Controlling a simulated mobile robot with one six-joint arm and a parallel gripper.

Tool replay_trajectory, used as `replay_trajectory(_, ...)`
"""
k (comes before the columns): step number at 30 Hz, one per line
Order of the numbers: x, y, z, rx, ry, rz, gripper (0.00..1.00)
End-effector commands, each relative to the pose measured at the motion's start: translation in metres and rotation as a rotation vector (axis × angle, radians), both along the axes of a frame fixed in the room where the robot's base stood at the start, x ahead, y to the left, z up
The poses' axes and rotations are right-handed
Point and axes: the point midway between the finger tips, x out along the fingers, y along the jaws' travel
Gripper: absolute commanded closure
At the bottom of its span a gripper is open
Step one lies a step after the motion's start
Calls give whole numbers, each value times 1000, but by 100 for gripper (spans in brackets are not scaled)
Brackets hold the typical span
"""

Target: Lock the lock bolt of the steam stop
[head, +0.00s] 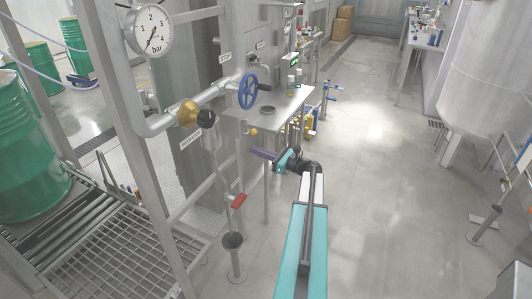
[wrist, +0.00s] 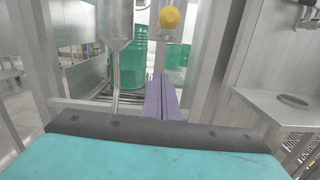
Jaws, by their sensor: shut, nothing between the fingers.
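A blue handwheel (head: 248,90) sits on the steel steam pipe, near a label that seems to read STOP (head: 225,58). Below it, a small yellow knob (head: 253,131) sits on a grey upright; it may be the lock bolt, but no label confirms this. What seems to be the same knob (wrist: 170,18) shows at the top of the wrist view on a grey plate. My gripper (head: 254,152) has its purple fingers shut and empty, pointing left, just below the knob and apart from it. In the wrist view the closed fingers (wrist: 161,78) point forward below the knob.
A steel table (head: 285,104) stands close behind my gripper. Green drums (head: 28,140) stand beyond the frame.

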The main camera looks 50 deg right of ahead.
Motion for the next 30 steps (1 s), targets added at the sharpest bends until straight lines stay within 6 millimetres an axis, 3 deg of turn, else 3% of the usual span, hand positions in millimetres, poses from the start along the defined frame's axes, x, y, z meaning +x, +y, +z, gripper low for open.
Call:
replay_trajectory(2, 12, 3, 3, 0, 0, 2, 100)
replay_trajectory(12, 18, 3, 37, -1, 0, 0, 100)
replay_trajectory(30, 18, 3, 49, -1, -1, -1, 100)
